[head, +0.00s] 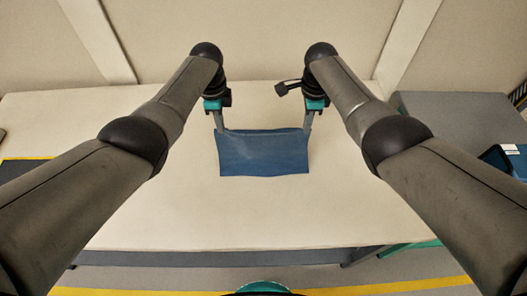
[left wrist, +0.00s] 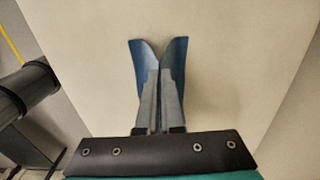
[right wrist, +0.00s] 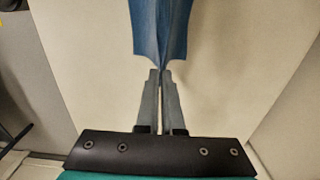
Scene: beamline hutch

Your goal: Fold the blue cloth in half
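The blue cloth (head: 263,156) is near the middle of the pale table in the head view, its far edge between my two grippers. My left gripper (head: 219,127) is shut on its far left corner; in the left wrist view the cloth (left wrist: 177,55) drapes on both sides of the closed fingers. My right gripper (head: 308,126) is shut on the far right corner; in the right wrist view the cloth (right wrist: 160,30) narrows to a pinched point between the fingertips. The far edge looks raised, with a narrow band along it. How much cloth rests on the table is unclear.
The pale table (head: 230,220) is bare around the cloth, with free room towards its front edge. A grey box-like surface (head: 455,120) stands at the right, with a dark device (head: 497,158) by it. A pale wall (head: 260,40) rises behind the table.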

